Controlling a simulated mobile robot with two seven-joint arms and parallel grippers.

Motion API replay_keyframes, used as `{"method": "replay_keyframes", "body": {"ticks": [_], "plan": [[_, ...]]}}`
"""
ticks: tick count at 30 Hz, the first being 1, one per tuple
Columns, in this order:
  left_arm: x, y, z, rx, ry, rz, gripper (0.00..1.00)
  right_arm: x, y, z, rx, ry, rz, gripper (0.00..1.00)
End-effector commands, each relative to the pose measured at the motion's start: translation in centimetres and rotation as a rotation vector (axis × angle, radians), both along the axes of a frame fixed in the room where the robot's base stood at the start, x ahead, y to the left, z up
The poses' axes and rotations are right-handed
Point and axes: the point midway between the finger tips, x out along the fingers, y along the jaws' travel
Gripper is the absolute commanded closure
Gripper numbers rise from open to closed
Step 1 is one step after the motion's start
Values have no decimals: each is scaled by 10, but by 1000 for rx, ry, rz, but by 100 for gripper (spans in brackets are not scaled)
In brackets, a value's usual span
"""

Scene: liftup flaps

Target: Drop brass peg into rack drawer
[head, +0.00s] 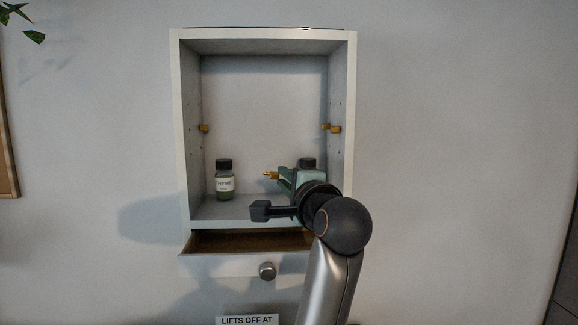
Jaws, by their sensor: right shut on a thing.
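A small brass peg (270,175) sits at the tips of my right gripper (280,176), which is shut on it. The gripper points left, in front of the lower right part of an open wall rack (175,140). The rack drawer (225,265) below is pulled partly out, its brown inside (235,241) showing; the right part is hidden by my arm. The peg is above the drawer, apart from it. Other brass pegs show on the left wall (203,128) and right wall (335,129) of the rack. My left gripper is not in view.
A labelled thyme jar (224,184) stands at the left of the rack floor. A second dark-lidded jar (307,163) is partly hidden behind my gripper. The drawer has a round knob (267,271). A label (247,320) shows below. The rack's upper space is clear.

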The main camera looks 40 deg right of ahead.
Motion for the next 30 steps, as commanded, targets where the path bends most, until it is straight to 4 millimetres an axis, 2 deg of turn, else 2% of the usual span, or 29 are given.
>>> {"method": "replay_keyframes", "body": {"ticks": [5,7,13,17,25,26,30], "plan": [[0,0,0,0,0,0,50,0,0,-16,-1,1,-1,100],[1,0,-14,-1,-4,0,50,0,0,-29,-2,0,-1,100],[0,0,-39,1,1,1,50,0,0,-50,-2,-2,0,100],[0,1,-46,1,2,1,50,0,0,-55,-2,-2,0,100],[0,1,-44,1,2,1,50,0,0,-54,0,-1,0,100],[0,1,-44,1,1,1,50,0,0,-54,0,-1,0,82],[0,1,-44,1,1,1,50,0,0,-54,0,-1,0,66]]}}
